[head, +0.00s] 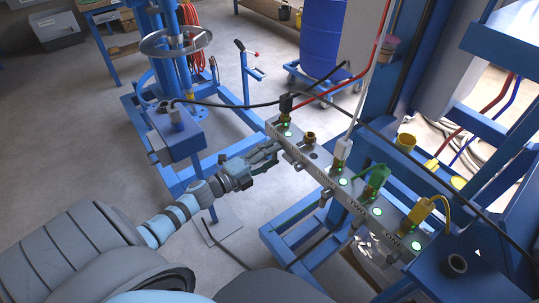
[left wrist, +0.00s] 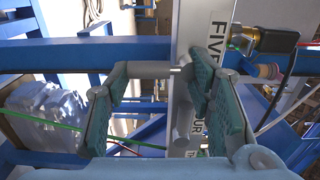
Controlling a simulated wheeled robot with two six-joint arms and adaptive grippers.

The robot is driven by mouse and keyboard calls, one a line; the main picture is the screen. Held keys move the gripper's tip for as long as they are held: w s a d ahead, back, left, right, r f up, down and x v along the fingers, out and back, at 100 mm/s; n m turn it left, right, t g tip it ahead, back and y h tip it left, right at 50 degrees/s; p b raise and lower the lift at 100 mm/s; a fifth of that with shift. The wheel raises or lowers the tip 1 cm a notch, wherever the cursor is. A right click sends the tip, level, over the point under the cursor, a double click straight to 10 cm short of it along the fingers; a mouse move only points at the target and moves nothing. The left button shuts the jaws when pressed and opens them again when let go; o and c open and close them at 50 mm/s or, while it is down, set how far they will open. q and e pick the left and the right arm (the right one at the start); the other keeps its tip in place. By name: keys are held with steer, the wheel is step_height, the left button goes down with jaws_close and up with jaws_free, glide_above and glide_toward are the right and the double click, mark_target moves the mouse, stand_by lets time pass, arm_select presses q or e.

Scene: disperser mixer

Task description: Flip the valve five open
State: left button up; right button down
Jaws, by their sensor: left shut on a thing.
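A grey manifold bar (head: 335,185) with number labels and several valves runs diagonally through the head view. Its far end carries a black connector (head: 286,103) on a brass fitting beside a small green light. My left gripper (head: 272,152) is at the front of the bar near this end. In the left wrist view, the fingers of my left gripper (left wrist: 160,76) are closed around a grey valve handle (left wrist: 150,70) below the label FIVE (left wrist: 216,35). Another grey handle (left wrist: 184,128) stands close by, near the partly hidden label FOUR. My right gripper is not in view.
Along the bar are a bare brass fitting (head: 310,138), a white connector (head: 342,150), a green connector (head: 375,178) and a yellow connector (head: 420,212). A blue mixer stand (head: 178,140) is at the left. A blue drum (head: 322,40) stands behind. Hoses cross above the bar.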

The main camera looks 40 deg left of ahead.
arm_select(q)
steer(key=o, duration=1.2)
steer(key=shift+c, duration=0.2)
steer(key=v, duration=1.2)
